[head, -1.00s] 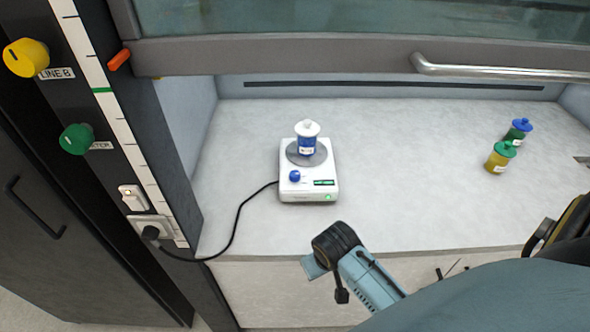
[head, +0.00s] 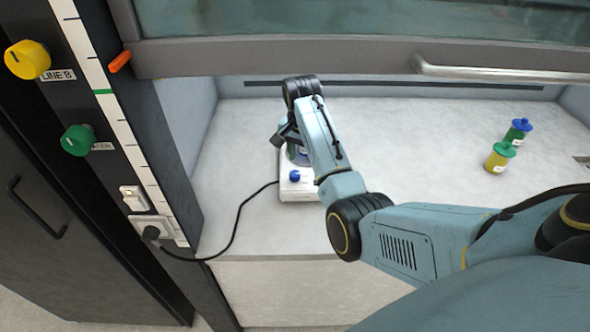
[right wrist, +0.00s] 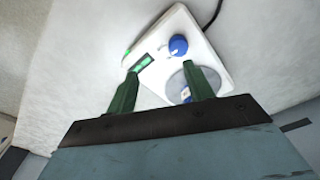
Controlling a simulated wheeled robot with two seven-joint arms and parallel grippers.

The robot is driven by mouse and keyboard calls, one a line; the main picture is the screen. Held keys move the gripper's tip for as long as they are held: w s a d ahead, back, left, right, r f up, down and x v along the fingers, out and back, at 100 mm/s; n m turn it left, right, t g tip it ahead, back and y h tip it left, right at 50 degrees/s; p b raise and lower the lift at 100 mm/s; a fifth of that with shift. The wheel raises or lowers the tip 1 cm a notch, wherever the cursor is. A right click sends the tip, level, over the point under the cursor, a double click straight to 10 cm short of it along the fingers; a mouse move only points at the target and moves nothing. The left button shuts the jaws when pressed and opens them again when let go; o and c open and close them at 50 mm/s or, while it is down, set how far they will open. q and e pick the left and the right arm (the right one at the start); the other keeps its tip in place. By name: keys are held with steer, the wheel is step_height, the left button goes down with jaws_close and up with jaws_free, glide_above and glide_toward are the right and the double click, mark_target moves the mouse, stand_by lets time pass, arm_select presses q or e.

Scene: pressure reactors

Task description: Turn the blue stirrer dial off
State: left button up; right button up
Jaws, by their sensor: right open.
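The white stirrer (head: 290,193) stands on the bench, partly hidden by my right arm in the head view. Its blue dial (head: 295,175) shows on the front left; it also shows in the right wrist view (right wrist: 178,46), next to a lit green display (right wrist: 143,63). The dial's setting is too small to read. A vessel with blue contents on the round plate (right wrist: 170,88) is mostly hidden. My right gripper (head: 281,137) is above the stirrer; its green fingers (right wrist: 160,78) are open and empty, apart from the dial. My left gripper is not in view.
Green-lidded (head: 499,158) and blue-lidded (head: 518,131) bottles stand at the right. A black cord (head: 236,226) runs to the wall socket (head: 150,230). The raised sash (head: 270,55) crosses above. Yellow (head: 27,60) and green (head: 77,140) knobs are on the left panel. The bench middle is clear.

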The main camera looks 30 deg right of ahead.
step_height(320, 180, up, 5)
steer(key=m+y, duration=0.1)
steer(key=m, duration=0.1)
glide_above(295, 173)
step_height(295, 173, down, 13)
steer(key=shift+r+b, duration=0.1)
steer(key=shift+b, duration=0.45)
steer(key=shift+c, duration=0.2)
steer(key=c, duration=0.9)
